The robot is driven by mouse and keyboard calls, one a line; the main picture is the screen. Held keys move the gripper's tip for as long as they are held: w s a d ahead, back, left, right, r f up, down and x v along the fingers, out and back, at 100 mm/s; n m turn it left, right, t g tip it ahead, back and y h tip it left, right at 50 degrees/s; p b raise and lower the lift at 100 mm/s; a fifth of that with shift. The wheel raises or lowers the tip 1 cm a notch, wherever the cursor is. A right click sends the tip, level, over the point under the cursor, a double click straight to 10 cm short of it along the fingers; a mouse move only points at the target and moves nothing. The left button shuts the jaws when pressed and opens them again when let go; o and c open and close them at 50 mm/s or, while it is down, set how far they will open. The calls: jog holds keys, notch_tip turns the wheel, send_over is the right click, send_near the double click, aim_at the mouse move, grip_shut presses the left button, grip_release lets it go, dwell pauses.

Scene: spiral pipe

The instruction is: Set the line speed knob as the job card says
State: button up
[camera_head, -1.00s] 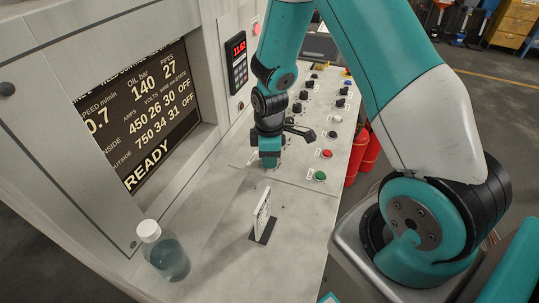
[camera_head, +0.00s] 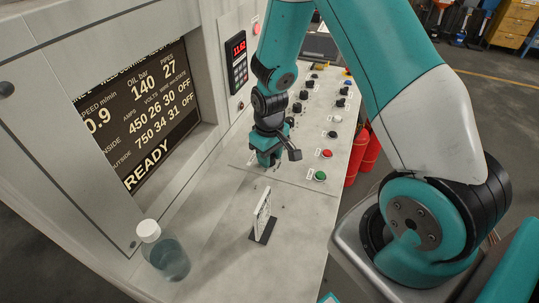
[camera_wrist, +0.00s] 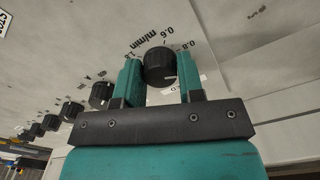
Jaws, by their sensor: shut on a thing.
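The black line speed knob (camera_wrist: 158,62) is between the two teal fingers of my gripper (camera_wrist: 160,80) in the wrist view. My gripper is shut on it. The printed scale round the knob carries "m/min" and numbers such as 0.6 and 0.8. In the head view my gripper (camera_head: 268,157) is down at the panel and hides the knob. The screen (camera_head: 150,120) reads speed 0.9 m/min and READY. A white card (camera_head: 262,209) stands upright in a dark base on the console; it is seen nearly edge-on and its text cannot be read.
More black knobs (camera_wrist: 102,95) stand in a row beside my gripper. A red button (camera_head: 327,153) and a green button (camera_head: 320,176) are right of it. A clear bottle with a white cap (camera_head: 168,257) stands at the front left. The console between bottle and card is bare.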

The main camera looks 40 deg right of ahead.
jog(key=m, duration=0.6)
jog(key=shift+m, duration=0.3)
jog(key=m, duration=0.6)
jog(key=shift+m, duration=0.4)
jog(key=o, duration=0.9)
jog(key=shift+r, duration=0.1)
notch_tip(320, 180, up, 17)
jog(key=shift+r+b, duration=0.15)
jog(key=shift+b, duration=0.4)
